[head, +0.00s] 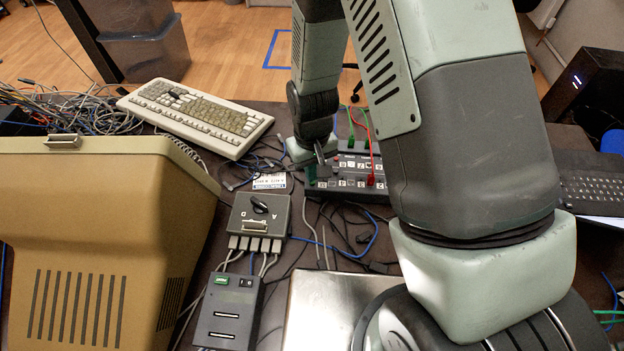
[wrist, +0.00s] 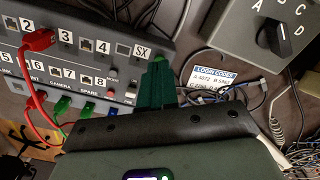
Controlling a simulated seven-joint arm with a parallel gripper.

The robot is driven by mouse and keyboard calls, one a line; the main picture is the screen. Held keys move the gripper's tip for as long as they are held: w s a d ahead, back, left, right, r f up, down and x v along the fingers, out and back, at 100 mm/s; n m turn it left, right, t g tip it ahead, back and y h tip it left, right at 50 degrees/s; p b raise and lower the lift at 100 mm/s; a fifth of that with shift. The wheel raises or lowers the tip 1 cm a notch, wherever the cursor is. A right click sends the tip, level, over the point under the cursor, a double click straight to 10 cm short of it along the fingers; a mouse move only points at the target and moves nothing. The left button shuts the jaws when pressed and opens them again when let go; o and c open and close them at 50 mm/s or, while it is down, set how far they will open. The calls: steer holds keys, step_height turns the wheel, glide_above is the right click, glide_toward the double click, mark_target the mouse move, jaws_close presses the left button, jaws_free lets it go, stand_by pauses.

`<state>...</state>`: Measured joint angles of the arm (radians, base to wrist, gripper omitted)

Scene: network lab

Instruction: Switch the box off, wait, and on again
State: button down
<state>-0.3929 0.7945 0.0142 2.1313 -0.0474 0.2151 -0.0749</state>
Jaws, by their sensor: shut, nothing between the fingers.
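A dark box with numbered sockets (head: 347,165) lies behind the middle of the table, partly hidden by my arm. In the wrist view this box (wrist: 75,48) fills the upper left, with sockets labelled 2 to 8 and SX. A red plug sits at socket 2. Small red and white parts (wrist: 122,85) show at its lower right edge. My gripper (wrist: 158,68) is shut and empty, its dark green fingers pointing at the box's right end beside SX. A green spot shows just past the fingertips; I cannot tell whether they touch it. My gripper (head: 318,153) hangs over the box's left end in the head view.
A grey box with an A–D knob (head: 256,222) and a dark box with a green window (head: 228,312) stand nearer. A keyboard (head: 195,118), tan monitor case (head: 100,240) and loose cables surround them. A label card (wrist: 217,73) lies beside the socket box.

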steer(key=shift+r, duration=1.75)
steer(key=shift+r, duration=0.2)
steer(key=s+d+r+m+t, duration=0.1)
steer(key=d+r, duration=0.3)
steer(key=r, duration=0.6)
steer(key=d+r+m+t, duration=0.1)
steer(key=d+r+t, duration=0.15)
steer(key=r, duration=0.75)
steer(key=s+d+r+m+t, duration=0.1)
steer(key=s+d+r, duration=0.3)
steer(key=s+r, duration=0.3)
steer(key=s+d+r+m+t, duration=0.1)
steer(key=s+d+r+m, duration=0.1)
steer(key=s+d+r, duration=0.2)
steer(key=s+r, duration=0.2)
steer(key=s, duration=0.2)
steer(key=shift+d+r+m, duration=0.3)
steer(key=shift+r, duration=0.1)
stand_by(1.3)
